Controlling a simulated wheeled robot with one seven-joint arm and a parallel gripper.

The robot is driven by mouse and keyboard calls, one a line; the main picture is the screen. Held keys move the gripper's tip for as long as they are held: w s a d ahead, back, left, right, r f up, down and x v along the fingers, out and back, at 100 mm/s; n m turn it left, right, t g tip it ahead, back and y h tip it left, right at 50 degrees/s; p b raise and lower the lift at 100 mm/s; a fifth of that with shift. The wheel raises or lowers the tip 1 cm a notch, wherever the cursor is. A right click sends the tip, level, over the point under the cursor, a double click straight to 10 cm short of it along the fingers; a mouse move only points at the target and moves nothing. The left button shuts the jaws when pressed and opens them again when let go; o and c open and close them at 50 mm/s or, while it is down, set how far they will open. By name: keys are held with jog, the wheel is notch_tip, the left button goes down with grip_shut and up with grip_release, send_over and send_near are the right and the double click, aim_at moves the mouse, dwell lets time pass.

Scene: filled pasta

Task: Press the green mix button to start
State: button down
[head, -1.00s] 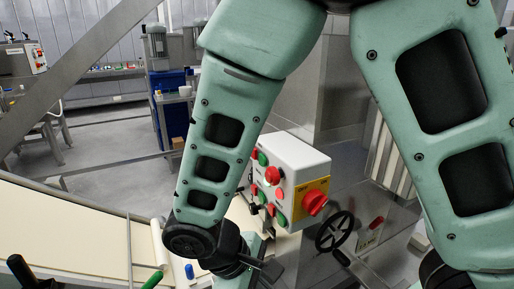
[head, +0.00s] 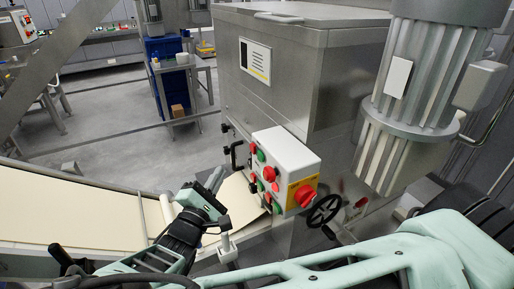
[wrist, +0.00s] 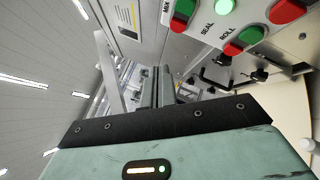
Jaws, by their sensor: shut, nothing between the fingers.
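The white control box (head: 285,150) is mounted on the steel machine, with red and green buttons on its face; its labels are too small to read in the head view. In the wrist view, the MIX label stands beside a green button (wrist: 185,7) with a red one (wrist: 178,23) next to it, at the top edge. A bright green button (wrist: 224,6) looks lit near the SEAL label. My gripper (head: 216,178) is left of the box, apart from it, shut and empty. Its fingers (wrist: 160,82) point past the button face, touching no button.
A red rotary switch (head: 305,196) on a yellow plate is on the box's right side. A black handwheel (head: 324,210) is below it. A cream dough sheet (head: 90,215) runs along the conveyor at left. A large grey motor (head: 420,90) stands at right.

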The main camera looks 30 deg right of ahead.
jog(key=shift+w+a+r+t, duration=0.15)
jog(key=shift+a+r+t, duration=0.15)
jog(key=shift+a, duration=0.05)
jog(key=shift+d, duration=0.15)
jog(key=p, duration=0.2)
send_near(258, 151)
jog(key=shift+w+d+r, duration=0.15)
jog(key=shift+w+d, duration=0.25)
jog(key=shift+w, duration=0.35)
jog(key=shift+w+d+r, duration=0.15)
jog(key=shift+w+d, duration=0.3)
jog(key=shift+w, duration=0.3)
jog(key=shift+w+d+r, duration=0.1)
jog(key=shift+w+d, duration=0.3)
jog(key=shift+w, duration=0.35)
jog(key=shift+d, duration=0.4)
jog(key=shift+d+p, duration=0.35)
jog(key=shift+d, duration=0.1)
dwell(0.7)
jog(key=shift+a, duration=0.85)
